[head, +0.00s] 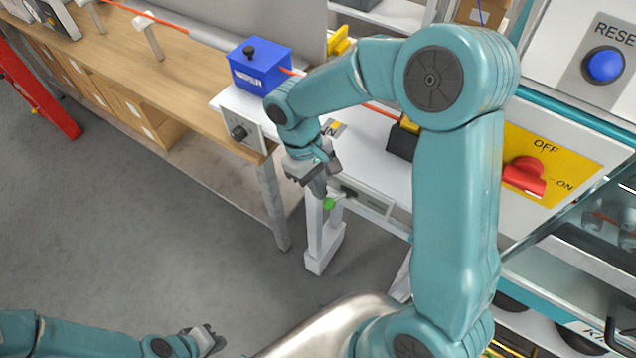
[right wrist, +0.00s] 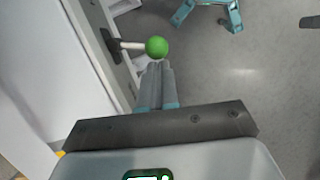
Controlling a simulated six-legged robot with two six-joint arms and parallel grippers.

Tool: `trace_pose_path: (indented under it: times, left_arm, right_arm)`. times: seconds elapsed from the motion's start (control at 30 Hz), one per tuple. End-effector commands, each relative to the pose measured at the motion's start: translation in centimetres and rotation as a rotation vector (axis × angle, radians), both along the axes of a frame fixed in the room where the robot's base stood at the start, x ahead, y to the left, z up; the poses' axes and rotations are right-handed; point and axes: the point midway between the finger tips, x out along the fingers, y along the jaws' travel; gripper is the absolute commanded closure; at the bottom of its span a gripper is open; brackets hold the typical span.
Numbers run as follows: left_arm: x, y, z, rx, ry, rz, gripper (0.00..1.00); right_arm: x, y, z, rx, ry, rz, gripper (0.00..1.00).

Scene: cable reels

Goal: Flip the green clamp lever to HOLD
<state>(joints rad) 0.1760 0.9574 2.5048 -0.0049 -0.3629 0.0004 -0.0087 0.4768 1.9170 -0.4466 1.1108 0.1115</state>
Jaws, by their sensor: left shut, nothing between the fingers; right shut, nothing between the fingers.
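The green clamp lever (head: 329,203) shows in the head view below the front edge of the white bench, partly behind my right gripper. In the right wrist view its round green knob (right wrist: 157,47) sits on a pale rod that sticks out from a dark mount on the bench front. My right gripper (head: 318,190) is shut and empty, pointing down; its fingertips (right wrist: 155,66) are right at the knob, and I cannot tell whether they touch it. My left gripper (head: 216,343) is shut and empty, low at the bottom left, far from the lever. The HOLD marking is not legible.
A blue box (head: 260,66) with a black knob stands on the bench left of my right arm. A red OFF/ON switch (head: 525,175) and a blue RESET button (head: 604,65) are at the right.

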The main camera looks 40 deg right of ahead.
Motion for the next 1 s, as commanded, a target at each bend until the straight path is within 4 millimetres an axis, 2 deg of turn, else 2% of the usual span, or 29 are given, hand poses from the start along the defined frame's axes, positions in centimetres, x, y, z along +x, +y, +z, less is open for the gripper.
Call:
trace_pose_path:
  times: [0.37, 0.57, 0.87, 1.0]
  left_arm:
    - [0.0, 0.0, -0.2, 0.000, 0.000, 0.000, 1.00]
    - [0.0, 0.0, -0.5, 0.000, 0.000, 0.000, 1.00]
    - [0.0, 0.0, -1.1, 0.000, 0.000, 0.000, 1.00]
    - [0.0, 0.0, -1.0, 0.000, 0.000, 0.000, 1.00]
  right_arm:
    - [-0.6, 0.3, -0.1, -0.001, 0.003, 0.085, 1.00]
    - [-1.3, 0.6, -0.1, -0.001, 0.002, 0.203, 1.00]
    - [-3.0, 0.9, -0.1, -0.001, 0.002, 0.474, 1.00]
    - [-3.0, 0.9, -0.1, 0.000, 0.002, 0.480, 1.00]
